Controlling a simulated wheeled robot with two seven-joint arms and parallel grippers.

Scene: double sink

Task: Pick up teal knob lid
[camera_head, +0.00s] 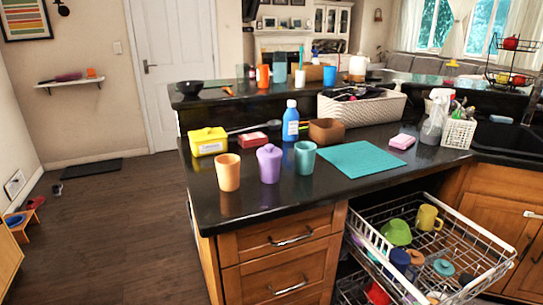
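The teal knob lid (443,267) appears as a small teal round piece in the pulled-out wire dish rack (482,232) at the lower right. Brown round pieces (415,257) that look like lids lie beside it. On the counter, a teal cup (305,158) stands open, to the right of a purple cup (269,165) with a purple knob lid on it. An orange cup (227,173) stands open to the left. Neither of my grippers is in view.
The rack also holds a yellow mug (428,218), a green bowl (396,233) and a blue cup (400,261). On the black counter are a teal mat (360,159), a blue bottle (290,121), a yellow box (209,141) and a white basket (361,107). The floor at left is mostly clear.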

